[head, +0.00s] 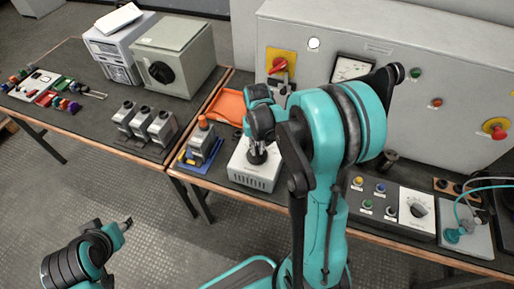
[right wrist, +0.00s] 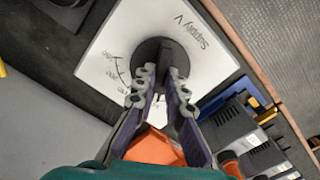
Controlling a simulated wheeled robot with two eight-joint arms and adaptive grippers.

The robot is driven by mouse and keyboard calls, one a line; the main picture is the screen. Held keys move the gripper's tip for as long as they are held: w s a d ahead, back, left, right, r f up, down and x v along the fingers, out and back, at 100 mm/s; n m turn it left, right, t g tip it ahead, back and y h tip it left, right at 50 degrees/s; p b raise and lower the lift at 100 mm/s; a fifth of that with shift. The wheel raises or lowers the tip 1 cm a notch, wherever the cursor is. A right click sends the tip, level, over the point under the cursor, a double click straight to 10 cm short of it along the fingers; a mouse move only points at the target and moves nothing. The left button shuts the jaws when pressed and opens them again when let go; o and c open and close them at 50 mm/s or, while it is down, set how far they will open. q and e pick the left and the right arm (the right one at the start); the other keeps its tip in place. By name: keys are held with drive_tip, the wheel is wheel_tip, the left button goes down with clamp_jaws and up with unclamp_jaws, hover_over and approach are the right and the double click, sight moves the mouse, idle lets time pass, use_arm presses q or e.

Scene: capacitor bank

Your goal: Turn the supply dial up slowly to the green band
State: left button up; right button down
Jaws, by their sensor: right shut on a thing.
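The supply box (head: 254,178) is white with a vented front and stands on the bench below my right gripper (head: 257,153). In the right wrist view its white top (right wrist: 203,58) carries the lettering "Supply V". The round black supply dial (right wrist: 153,50) has a raised grip bar. My right gripper (right wrist: 160,80) is shut on this bar from the near side. A black curved scale with small marks lies left of the dial; I cannot make out a green band. My left gripper (head: 125,225) is low at the left, away from the bench, and its opening is unclear.
An orange tray (head: 229,105) lies behind the supply box. A grey cabinet (head: 455,62) with a meter (head: 350,69) runs behind. A button panel (head: 376,198) is at right.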

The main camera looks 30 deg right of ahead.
sight(257, 150)
drive_tip(key=c, duration=1.6)
unclamp_jaws()
drive_tip(key=shift+r, duration=0.1)
wheel_tip(257, 150, up, 12)
drive_tip(key=shift+f, duration=0.1)
